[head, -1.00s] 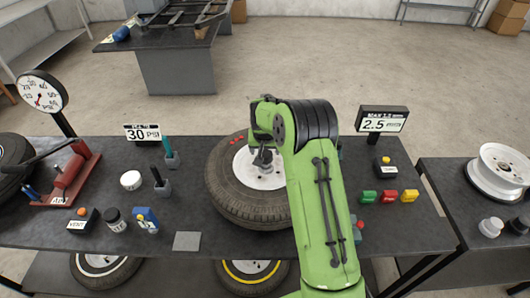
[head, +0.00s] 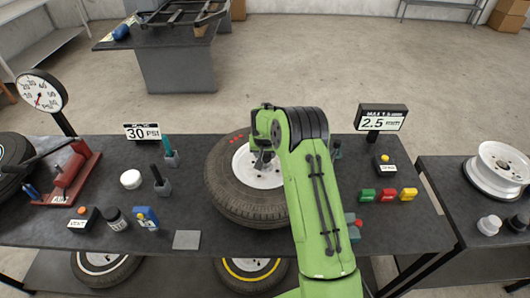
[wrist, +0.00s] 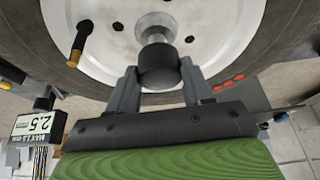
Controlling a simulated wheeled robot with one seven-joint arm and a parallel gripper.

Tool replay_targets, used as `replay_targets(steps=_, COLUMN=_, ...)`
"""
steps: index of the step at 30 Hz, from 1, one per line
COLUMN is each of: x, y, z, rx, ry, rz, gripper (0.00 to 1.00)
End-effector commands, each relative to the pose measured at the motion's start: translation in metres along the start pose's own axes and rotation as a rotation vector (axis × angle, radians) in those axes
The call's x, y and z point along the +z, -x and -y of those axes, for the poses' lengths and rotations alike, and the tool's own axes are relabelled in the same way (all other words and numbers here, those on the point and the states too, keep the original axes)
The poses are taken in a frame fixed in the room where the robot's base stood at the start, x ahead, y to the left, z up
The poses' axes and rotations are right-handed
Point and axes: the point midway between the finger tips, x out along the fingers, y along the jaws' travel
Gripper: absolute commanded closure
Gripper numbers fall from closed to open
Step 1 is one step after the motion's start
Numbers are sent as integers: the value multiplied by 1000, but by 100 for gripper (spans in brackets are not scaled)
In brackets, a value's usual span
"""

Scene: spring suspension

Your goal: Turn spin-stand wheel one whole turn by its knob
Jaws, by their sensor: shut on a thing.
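The spin-stand wheel (head: 229,197) lies flat at the middle of the bench, a black tyre around a white rim (head: 262,178). In the wrist view the white rim (wrist: 101,68) shows a valve stem with a yellow tip (wrist: 78,43) at the upper left. A dark round knob or cap on a metal hub (wrist: 158,66) sits between my gripper's two fingers. My gripper (wrist: 160,84) is shut on this dark piece. In the head view my gripper (head: 263,160) is over the rim, and my green arm hides the wheel's right side.
A 2.5 display (head: 381,122) stands at the back right and a 30 PSI sign (head: 142,132) at the back left. Green, red and yellow blocks (head: 388,195) lie to the right. A grey square (head: 187,239) lies at the front.

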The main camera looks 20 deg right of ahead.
Motion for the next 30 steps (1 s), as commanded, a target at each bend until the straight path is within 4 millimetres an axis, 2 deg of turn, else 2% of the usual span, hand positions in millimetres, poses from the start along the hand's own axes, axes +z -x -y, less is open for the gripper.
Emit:
replay_targets(steps=14, x=0, y=-1, z=-1, rx=-31, ry=76, rz=-1, gripper=100)
replay_targets(steps=30, x=-1, y=-2, z=-4, rx=-209, ry=505, rz=-3, gripper=100)
